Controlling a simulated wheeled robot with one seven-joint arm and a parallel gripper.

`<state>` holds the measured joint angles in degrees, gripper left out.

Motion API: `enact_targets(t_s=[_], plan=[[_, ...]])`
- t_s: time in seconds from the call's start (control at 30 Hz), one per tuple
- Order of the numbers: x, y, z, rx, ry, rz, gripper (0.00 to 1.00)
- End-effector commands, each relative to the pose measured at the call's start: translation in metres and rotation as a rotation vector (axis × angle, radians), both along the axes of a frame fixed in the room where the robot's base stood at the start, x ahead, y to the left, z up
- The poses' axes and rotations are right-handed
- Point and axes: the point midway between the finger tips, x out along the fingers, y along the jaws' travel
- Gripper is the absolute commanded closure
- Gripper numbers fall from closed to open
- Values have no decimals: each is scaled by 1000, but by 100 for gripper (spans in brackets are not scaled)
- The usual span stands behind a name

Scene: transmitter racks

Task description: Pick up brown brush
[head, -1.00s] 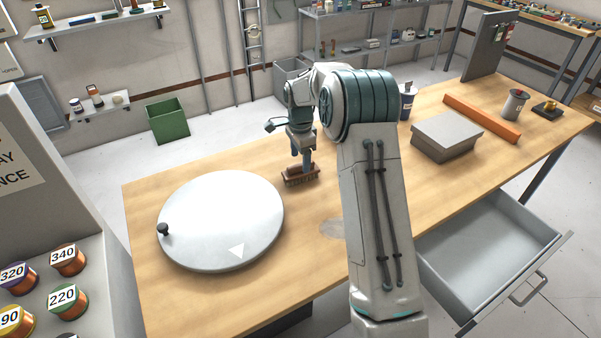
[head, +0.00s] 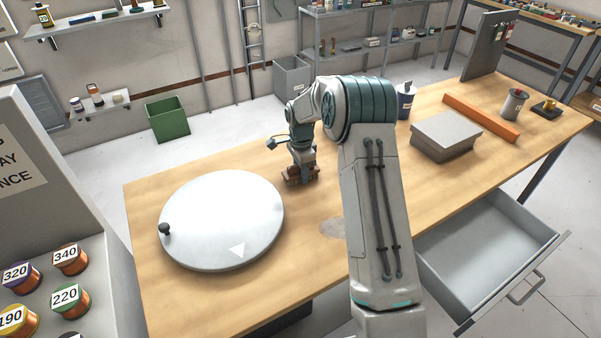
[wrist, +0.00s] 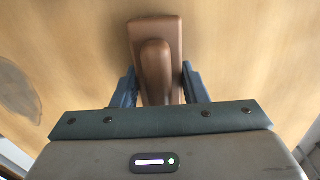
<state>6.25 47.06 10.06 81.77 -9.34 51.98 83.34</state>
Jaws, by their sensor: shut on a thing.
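The brown brush (head: 299,175) is on the wooden workbench, just right of the round grey disc. My gripper (head: 300,168) is down over it, pointing downward. In the wrist view the brush (wrist: 155,40) shows a flat brown back with a raised rounded handle. The blue fingers of my gripper (wrist: 158,88) stand on both sides of the brush and are shut on it. The bristles are hidden in the wrist view. I cannot tell whether the brush still touches the bench.
The grey disc (head: 222,220) with a black knob lies close on the left. A grey box (head: 445,138), an orange bar (head: 480,118), a blue cup (head: 405,100) and a grey cup (head: 514,104) are farther right. An open drawer (head: 490,250) juts from the bench front.

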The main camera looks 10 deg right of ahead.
Motion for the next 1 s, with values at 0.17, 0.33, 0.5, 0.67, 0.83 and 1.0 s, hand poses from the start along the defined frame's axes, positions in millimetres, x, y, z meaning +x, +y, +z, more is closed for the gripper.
enact_targets(t_s=[0.17, 0.33, 0.5, 0.67, 0.83, 1.0], plan=[[0, 0, 1, 0, -1, 0, 84], [1, 0, 9, -1, -2, 0, 84], [1, 0, 34, -1, -6, 1, 84], [-10, -28, 57, -1, -3, -5, 84], [-24, -64, 80, -1, -3, -6, 84], [-35, -90, 98, 0, -2, -3, 84]])
